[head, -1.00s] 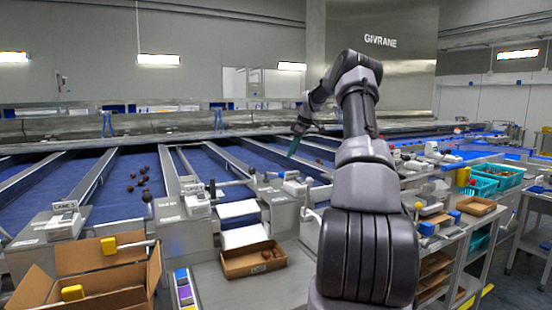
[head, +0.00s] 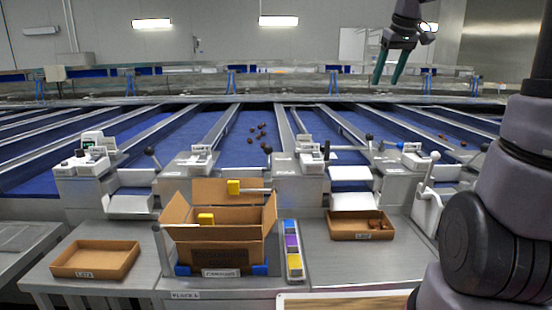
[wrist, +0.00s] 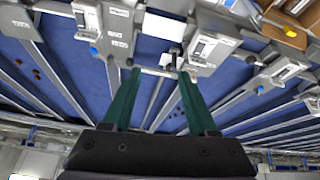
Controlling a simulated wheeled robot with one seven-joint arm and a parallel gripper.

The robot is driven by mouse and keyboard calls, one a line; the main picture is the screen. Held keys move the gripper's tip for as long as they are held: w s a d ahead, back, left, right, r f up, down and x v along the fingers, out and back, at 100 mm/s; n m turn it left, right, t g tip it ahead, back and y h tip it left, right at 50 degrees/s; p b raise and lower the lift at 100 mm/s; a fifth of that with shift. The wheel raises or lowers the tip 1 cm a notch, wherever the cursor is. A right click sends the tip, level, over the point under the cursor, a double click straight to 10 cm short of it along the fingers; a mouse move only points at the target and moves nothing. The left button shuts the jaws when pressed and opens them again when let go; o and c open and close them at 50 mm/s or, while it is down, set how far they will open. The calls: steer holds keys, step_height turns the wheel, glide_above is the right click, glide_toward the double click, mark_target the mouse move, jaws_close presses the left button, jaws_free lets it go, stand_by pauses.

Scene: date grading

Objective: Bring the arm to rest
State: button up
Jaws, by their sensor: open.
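My gripper (head: 389,68) is raised in the air at the upper right of the head view, above the far part of the blue lanes. Its two green fingers are apart with nothing between them. The wrist view shows the same open gripper (wrist: 153,95) with the lanes and lane-end machines beyond it. My dark arm stands along the right side of the head view; its middle part runs out of the picture.
An open cardboard carton (head: 218,252) stands on the metal bench, between a shallow left tray (head: 95,273) and a right tray (head: 345,237) holding a few brown dates. Dates (head: 257,133) lie on a blue lane. The air around my gripper looks clear.

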steer(key=s+a+f+m+t, duration=0.1)
steer(key=s+a+f+m, duration=0.1)
steer(key=s, duration=0.9)
steer(key=s+a+f+m+t+y, duration=0.1)
steer(key=s+a+f+m, duration=0.1)
steer(key=s, duration=0.9)
steer(key=shift+s+a+m+y, duration=0.3)
steer(key=shift+a+m, duration=0.45)
steer(key=shift+m, duration=0.45)
